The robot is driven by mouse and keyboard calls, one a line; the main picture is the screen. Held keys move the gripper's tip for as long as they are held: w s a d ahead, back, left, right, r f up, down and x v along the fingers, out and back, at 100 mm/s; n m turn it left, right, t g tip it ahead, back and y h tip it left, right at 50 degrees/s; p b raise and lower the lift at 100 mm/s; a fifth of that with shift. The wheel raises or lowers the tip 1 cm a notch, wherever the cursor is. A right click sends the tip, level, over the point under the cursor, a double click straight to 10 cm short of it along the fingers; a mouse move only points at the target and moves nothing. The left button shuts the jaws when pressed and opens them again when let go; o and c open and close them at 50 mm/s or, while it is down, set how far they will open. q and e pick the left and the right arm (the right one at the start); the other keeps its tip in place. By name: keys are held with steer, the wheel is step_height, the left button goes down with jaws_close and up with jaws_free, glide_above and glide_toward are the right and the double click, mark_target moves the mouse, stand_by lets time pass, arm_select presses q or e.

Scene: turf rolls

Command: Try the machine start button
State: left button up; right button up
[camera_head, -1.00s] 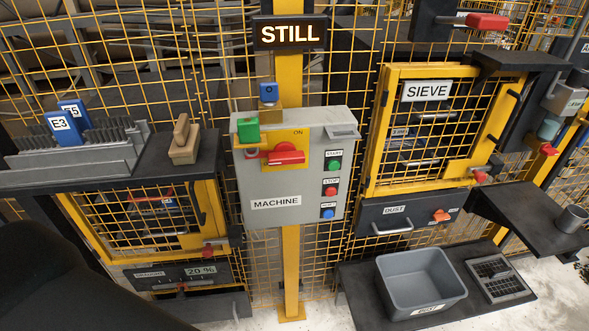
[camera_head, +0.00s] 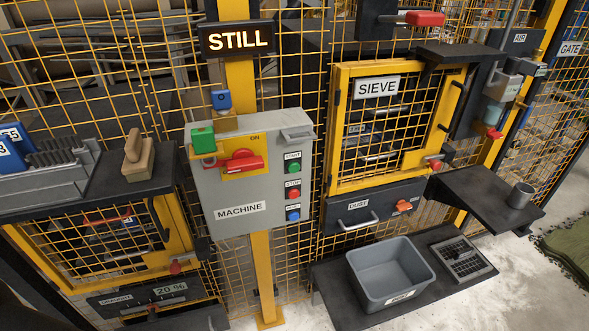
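The grey machine box (camera_head: 215,190) stands on a yellow post in the middle of the head view. Its green start button (camera_head: 293,168) is at the upper right of its face, above a red stop button (camera_head: 293,194) and a blue button (camera_head: 293,215). A red rotary handle (camera_head: 238,163) lies roughly level on a yellow plate marked ON. A green block (camera_head: 203,138) sits at the box's top left corner. A sign above (camera_head: 237,40) reads STILL. Neither gripper shows in this view.
A SIEVE cage door (camera_head: 340,120) with a DUST drawer (camera_head: 340,218) is to the right. A grey bin (camera_head: 362,298) stands on a low black shelf. A wooden-handled block (camera_head: 138,160) sits on the left shelf. Pale floor is free at lower right.

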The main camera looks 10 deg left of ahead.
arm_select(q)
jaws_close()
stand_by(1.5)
